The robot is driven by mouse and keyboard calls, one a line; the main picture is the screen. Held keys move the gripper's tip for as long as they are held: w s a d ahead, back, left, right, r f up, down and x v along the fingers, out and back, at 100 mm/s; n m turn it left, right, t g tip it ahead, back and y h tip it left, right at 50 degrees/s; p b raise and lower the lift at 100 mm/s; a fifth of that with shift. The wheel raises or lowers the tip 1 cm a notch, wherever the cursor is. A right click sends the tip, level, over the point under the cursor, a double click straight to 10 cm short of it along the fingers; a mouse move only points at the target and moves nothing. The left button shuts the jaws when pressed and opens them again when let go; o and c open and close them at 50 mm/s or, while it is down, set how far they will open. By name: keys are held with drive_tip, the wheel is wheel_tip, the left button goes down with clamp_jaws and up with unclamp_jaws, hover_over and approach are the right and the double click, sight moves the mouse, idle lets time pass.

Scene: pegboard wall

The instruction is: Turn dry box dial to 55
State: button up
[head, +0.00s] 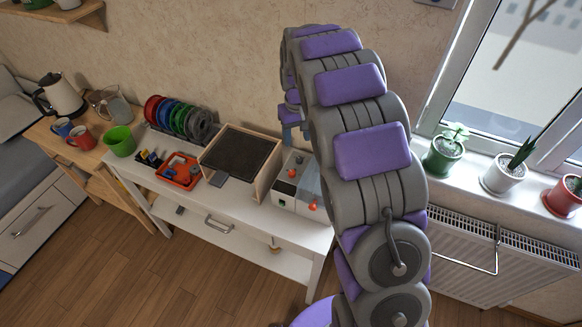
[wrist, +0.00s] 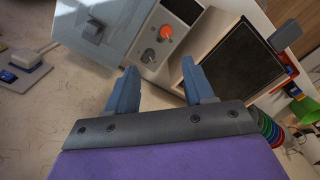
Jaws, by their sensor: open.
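The dry box is a white box (head: 286,196) at the right end of the white table. In the wrist view its light panel (wrist: 181,34) carries an orange round knob (wrist: 166,32), a smaller dark grey knob (wrist: 148,56) and a dark rectangle (wrist: 186,9). I cannot read any number or marking, nor tell which knob is the dial. My gripper (wrist: 160,87) is open and empty, its blue-grey fingers apart. The knobs appear beyond the fingertips, with the grey one near the gap between them. In the head view the gripper is mostly hidden behind my arm.
A wooden-sided tray with a dark top (head: 240,158) stands beside the box. An orange bin (head: 178,170), coloured spools (head: 180,119) and a green cup (head: 120,141) are farther left. Potted plants (head: 443,152) line the windowsill above a radiator (head: 475,248).

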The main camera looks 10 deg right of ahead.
wheel_tip(320, 180, down, 4)
drive_tip(key=b, duration=0.2)
hover_over(292, 172)
drive_tip(key=a, duration=0.2)
drive_tip(key=f, duration=0.6)
drive_tip(key=shift+d+f, duration=0.2)
drive_tip(key=shift+f, duration=0.05)
drive_tip(key=d+f, duration=0.2)
drive_tip(key=f, duration=0.1)
drive_tip(key=d+f+b, duration=0.1)
drive_tip(key=f, duration=0.1)
drive_tip(key=shift+a+f, duration=0.1)
drive_tip(key=shift+a, duration=1.05)
drive_tip(key=c, duration=0.3)
drive_tip(key=shift+d, duration=0.6)
drive_tip(key=c, duration=0.5)
drive_tip(key=shift+a, duration=0.2)
clamp_jaws()
